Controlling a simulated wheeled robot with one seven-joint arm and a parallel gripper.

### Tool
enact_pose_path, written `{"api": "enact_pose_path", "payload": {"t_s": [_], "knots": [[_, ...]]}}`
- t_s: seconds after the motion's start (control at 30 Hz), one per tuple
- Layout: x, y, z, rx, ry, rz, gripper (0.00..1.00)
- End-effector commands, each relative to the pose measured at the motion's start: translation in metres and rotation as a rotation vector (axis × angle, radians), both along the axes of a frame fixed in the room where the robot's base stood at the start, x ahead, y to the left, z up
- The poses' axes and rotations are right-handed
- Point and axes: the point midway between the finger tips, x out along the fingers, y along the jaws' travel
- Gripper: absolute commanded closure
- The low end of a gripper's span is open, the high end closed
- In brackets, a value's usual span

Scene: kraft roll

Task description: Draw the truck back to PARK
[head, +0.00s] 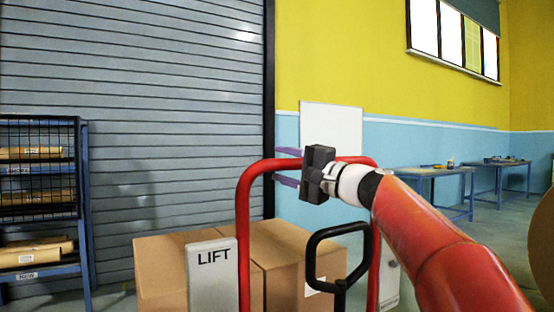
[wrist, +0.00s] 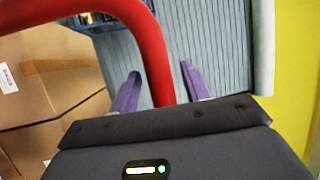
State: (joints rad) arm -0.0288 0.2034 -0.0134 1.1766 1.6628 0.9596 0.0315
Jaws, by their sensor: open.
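The truck's red tubular handle frame (head: 243,215) stands upright in front of me in the head view. It also crosses the wrist view (wrist: 150,40). A grey panel marked LIFT (head: 212,275) and a black loop handle (head: 312,262) are by the frame. My gripper (head: 276,166) is at the frame's top bar, its purple fingers apart, one above and one below the bar. In the wrist view the red tube runs between the open fingers (wrist: 158,77), not clamped. The truck's base and any PARK marking are not visible.
Cardboard boxes (head: 160,260) stand behind the red frame. A blue wire-mesh rack (head: 84,200) with parcels is at the left, before a grey roller shutter (head: 130,120). Blue tables (head: 430,171) stand along the right wall, with open floor near them.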

Motion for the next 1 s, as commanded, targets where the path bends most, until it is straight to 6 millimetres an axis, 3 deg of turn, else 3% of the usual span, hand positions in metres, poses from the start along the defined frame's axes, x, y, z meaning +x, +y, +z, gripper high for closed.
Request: {"api": "enact_pose_path", "payload": {"t_s": [0.2, 0.5, 0.87, 1.0], "knots": [[0.011, 0.018, 0.005, 0.000, 0.000, 0.001, 0.53], [0.013, 0.020, 0.004, -0.001, -0.001, 0.000, 0.53], [0.013, 0.020, 0.004, -0.001, 0.000, 0.000, 1.00], [0.013, 0.020, 0.004, -0.001, 0.000, 0.000, 1.00]]}}
